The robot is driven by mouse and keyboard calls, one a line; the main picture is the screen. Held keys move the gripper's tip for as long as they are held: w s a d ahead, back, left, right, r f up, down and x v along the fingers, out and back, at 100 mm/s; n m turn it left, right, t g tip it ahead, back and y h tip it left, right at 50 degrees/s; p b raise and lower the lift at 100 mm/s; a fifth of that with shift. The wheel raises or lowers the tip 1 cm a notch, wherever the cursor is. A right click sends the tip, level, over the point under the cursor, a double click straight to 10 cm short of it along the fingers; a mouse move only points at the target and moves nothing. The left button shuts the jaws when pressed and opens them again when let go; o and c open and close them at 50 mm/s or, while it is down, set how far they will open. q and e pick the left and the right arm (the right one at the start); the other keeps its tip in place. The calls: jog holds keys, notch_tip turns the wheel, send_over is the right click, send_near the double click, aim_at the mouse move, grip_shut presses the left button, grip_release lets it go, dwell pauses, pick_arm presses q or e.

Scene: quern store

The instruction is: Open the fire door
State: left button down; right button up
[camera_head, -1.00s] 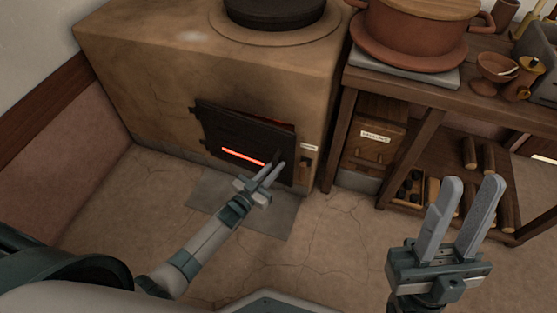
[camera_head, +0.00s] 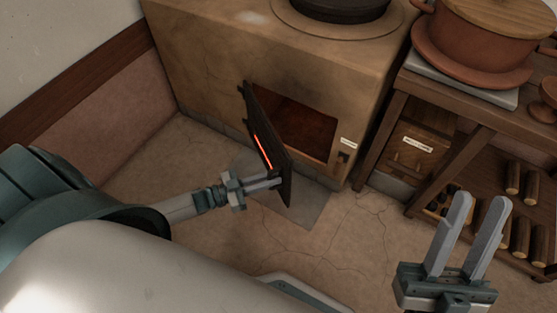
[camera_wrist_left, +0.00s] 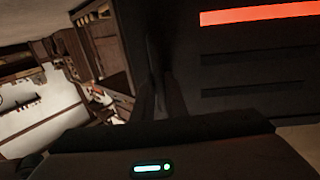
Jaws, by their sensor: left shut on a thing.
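The fire door (camera_head: 267,150) is a dark metal plate with a glowing red slot, hinged at its left on the clay stove (camera_head: 210,70). It stands well open, swung out toward me, and the firebox opening (camera_head: 300,122) shows dark and brownish behind it. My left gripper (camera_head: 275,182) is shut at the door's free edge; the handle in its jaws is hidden. In the left wrist view the door (camera_wrist_left: 255,60) fills the right side, with its red slot at the top. My right gripper (camera_head: 465,240) is open and empty, raised at the lower right, away from the stove.
A wooden table (camera_head: 450,90) with a red clay pot (camera_head: 480,45) stands right of the stove. Under it are a wooden box (camera_head: 418,150) and several logs (camera_head: 525,235). A grey floor plate (camera_head: 310,205) lies before the stove. The floor nearby is clear.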

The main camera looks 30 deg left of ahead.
pick_arm(q)
jog(key=shift+s, duration=0.1)
jog(key=c, duration=2)
grip_release()
jog(key=shift+c, duration=0.2)
jog(key=shift+a+r, duration=0.1)
jog(key=shift+r, duration=0.05)
